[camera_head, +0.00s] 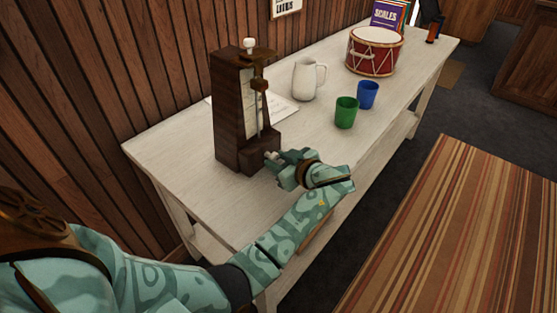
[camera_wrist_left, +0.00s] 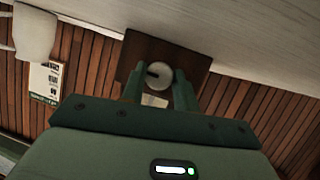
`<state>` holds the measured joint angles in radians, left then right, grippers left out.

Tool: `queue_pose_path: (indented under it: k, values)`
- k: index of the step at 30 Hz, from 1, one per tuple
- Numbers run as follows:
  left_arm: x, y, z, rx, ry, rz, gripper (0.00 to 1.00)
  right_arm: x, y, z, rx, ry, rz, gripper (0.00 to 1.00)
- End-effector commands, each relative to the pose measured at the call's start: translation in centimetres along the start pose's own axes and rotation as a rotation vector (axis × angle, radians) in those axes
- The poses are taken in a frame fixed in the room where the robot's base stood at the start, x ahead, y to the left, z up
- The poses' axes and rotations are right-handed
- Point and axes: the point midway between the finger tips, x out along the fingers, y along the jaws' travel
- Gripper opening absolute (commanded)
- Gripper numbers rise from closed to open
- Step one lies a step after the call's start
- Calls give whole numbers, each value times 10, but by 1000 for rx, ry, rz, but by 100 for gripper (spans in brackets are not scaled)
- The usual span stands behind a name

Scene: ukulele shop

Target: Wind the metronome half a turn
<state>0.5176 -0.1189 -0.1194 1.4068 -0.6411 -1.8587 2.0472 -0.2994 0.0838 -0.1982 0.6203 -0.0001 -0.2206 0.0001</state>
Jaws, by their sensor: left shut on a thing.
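The metronome (camera_head: 233,115) is a tall dark-brown wooden case standing upright near the left end of the white table, with a metal pendulum rod and a brass-coloured piece up its front. My left gripper (camera_head: 272,157) is at the lower front right of the case. It is shut on the pale round winding knob, which shows between the fingers in the left wrist view (camera_wrist_left: 160,73). The wooden base (camera_wrist_left: 190,52) shows around the knob there. My right gripper is not in view.
The white table (camera_head: 190,185) also holds a paper sheet (camera_head: 282,108), a white pitcher (camera_head: 305,80), a green cup (camera_head: 346,112), a blue cup (camera_head: 368,94) and a red drum (camera_head: 375,55). The wood-plank wall (camera_head: 120,70) runs behind. The table's front right is clear.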

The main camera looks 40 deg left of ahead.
Motion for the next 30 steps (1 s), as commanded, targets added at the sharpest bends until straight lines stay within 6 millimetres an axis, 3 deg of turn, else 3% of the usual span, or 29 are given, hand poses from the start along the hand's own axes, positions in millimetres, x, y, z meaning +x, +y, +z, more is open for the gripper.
queue_pose_path:
  k: [8, 16, 30]
  values:
    - [-1, 2, -2, 90, -15, -40, 7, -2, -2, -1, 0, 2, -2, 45]
    - [0, 4, -1, 292, -48, -128, 7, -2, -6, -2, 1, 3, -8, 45]
    - [2, 7, 3, 702, -108, -304, 7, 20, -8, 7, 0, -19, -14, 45]
